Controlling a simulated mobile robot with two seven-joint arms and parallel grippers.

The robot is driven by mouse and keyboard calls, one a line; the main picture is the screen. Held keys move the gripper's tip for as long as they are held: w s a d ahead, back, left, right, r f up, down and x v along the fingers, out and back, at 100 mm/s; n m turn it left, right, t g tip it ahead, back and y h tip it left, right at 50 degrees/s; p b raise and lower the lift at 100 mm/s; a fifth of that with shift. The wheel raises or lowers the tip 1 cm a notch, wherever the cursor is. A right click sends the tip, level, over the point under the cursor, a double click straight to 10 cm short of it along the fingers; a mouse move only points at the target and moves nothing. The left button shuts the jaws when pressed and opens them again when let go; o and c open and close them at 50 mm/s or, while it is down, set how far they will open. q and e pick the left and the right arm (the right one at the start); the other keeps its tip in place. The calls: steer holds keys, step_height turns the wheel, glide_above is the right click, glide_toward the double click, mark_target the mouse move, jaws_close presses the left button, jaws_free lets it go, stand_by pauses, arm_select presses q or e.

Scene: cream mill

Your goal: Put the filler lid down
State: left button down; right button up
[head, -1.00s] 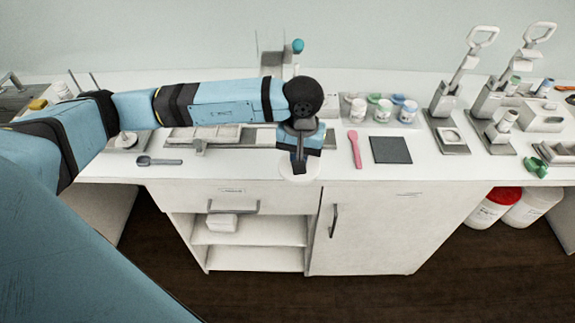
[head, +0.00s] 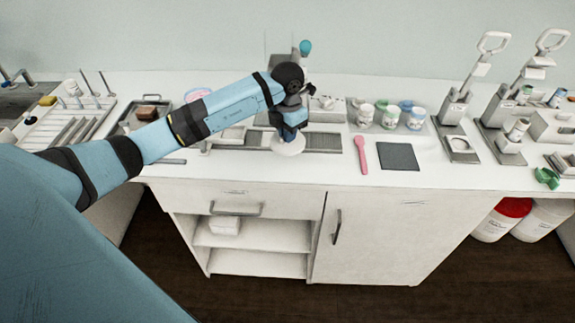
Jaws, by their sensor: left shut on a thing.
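My left gripper (head: 289,133) points down over the counter and is shut on the filler lid (head: 288,148), a round white disc. The lid hangs below the fingers, over the grey slatted strip (head: 325,143) on the counter. I cannot tell whether the lid touches the strip. The fingertips are partly hidden by the gripper body. Behind the gripper stands a pale machine with a turquoise knob (head: 305,47), possibly the filler, partly hidden by my arm. My right gripper is not in view.
Right of the lid lie a pink spatula (head: 361,155) and a dark square mat (head: 398,156). Several small jars (head: 390,117) stand behind them. Lever presses (head: 460,145) stand farther right. The counter's front strip (head: 300,172) is clear.

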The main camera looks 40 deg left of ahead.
mark_target(287, 167)
arm_select(q)
step_height(287, 167, down, 10)
steer(key=shift+r+p, duration=0.25)
steer(key=shift+p, duration=0.45)
steer(key=shift+f, duration=0.1)
steer(key=c, duration=1.7)
jaws_free()
steer(key=o, duration=0.5)
